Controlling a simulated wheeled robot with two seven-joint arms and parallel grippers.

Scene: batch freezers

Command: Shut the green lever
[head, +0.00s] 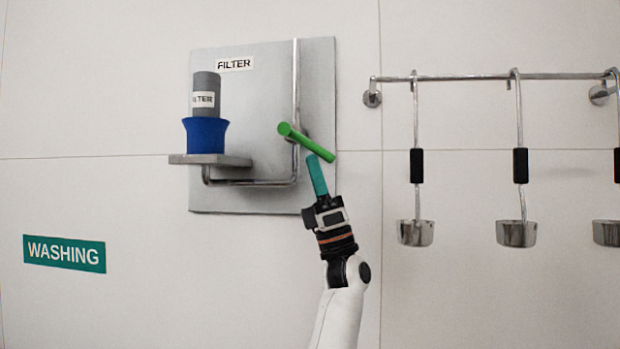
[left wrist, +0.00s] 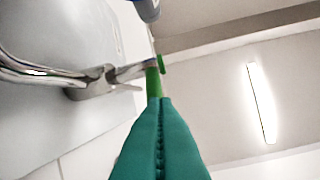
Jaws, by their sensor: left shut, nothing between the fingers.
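The green lever (head: 306,142) is on a pipe on the grey filter panel in the head view. It slants down from upper left to lower right. My left gripper (head: 316,166), with teal fingers, is shut and empty. Its fingertips are just below the lever, near the lever's lower right half. In the left wrist view the shut teal fingers (left wrist: 160,140) point at the green lever (left wrist: 154,80), which is partly hidden behind the tips. I cannot tell whether they touch. My right gripper is not in view.
The grey panel (head: 262,110) carries a metal pipe (head: 296,80) and a shelf (head: 210,160) with a blue and grey filter (head: 205,133). To the right, several ladles hang from a wall rail (head: 465,77). The wall below the panel is clear apart from a WASHING sign (head: 64,253).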

